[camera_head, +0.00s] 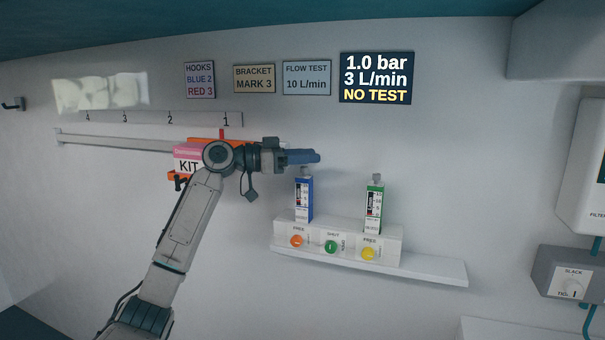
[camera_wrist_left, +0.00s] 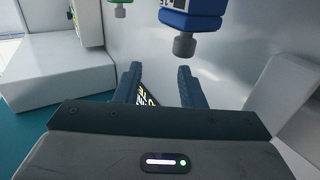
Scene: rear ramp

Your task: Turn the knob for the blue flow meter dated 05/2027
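The blue flow meter (camera_head: 304,200) stands upright on the white wall unit, with a grey knob (camera_head: 304,174) on top. Its date label is too small to read. A green flow meter (camera_head: 375,207) stands to its right with a similar grey knob (camera_head: 376,179). My left gripper (camera_head: 308,156) is level, just above the blue meter's knob in the head view. In the left wrist view, the blue meter (camera_wrist_left: 192,21) appears upside down, its knob (camera_wrist_left: 184,45) beyond the right-hand fingertip. There my left gripper (camera_wrist_left: 158,76) is open with nothing between its fingers. My right gripper is not in view.
The white unit (camera_head: 388,240) bears orange (camera_head: 297,241), green (camera_head: 331,247) and yellow (camera_head: 368,254) knobs, above a white shelf (camera_head: 430,268). A pink KIT box (camera_head: 187,153) is partly behind my arm. A dark sign (camera_head: 376,78) reads 1.0 bar, 3 L/min, NO TEST.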

